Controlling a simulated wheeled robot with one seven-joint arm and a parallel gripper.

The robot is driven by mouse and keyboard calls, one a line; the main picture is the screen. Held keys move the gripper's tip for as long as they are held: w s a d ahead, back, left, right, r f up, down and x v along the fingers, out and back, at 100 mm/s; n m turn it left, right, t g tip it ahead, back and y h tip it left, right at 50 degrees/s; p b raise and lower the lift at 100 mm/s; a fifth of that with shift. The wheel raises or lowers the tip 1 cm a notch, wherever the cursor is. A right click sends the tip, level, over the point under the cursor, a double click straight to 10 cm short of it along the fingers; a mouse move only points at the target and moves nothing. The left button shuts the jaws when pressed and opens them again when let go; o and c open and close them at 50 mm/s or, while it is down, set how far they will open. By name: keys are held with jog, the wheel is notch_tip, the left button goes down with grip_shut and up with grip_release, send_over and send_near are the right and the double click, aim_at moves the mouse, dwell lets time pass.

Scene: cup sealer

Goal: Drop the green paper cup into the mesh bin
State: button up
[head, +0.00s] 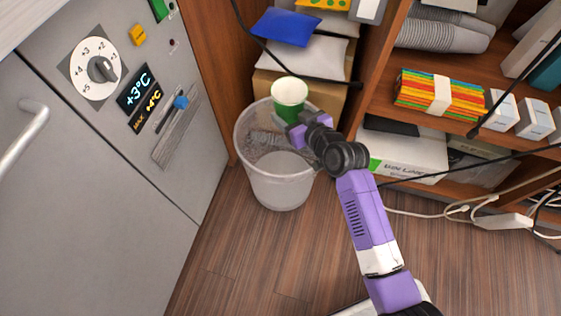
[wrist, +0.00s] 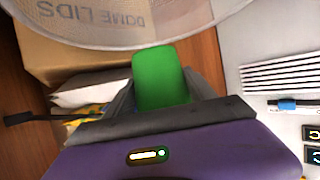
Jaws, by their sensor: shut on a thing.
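The green paper cup (head: 288,97) has a white inside and stands upright, open end up, in the head view. My gripper (head: 291,121) is shut on the cup and holds it above the mesh bin, near the bin's back right rim. The wrist view shows the cup's green side (wrist: 161,77) between the two fingers. The mesh bin (head: 280,188) is a pale, see-through round bin standing on the wooden floor. Its rim also shows in the wrist view (wrist: 140,46). My gripper and arm hide part of the bin's right side.
A grey fridge (head: 105,180) with a dial stands left of the bin. A cardboard box (head: 325,97) with cushion-like packs on it is behind the bin. A wooden shelf (head: 470,120) with cartons is at the right, with cables below. The floor in front is clear.

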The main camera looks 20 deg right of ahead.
notch_tip(320, 180, down, 6)
jog(key=b, duration=0.5)
jog(key=shift+r, duration=0.1)
jog(key=o, duration=1.6)
jog(key=shift+c, duration=0.2)
jog(key=p+v, duration=0.3)
jog(key=v, duration=0.5)
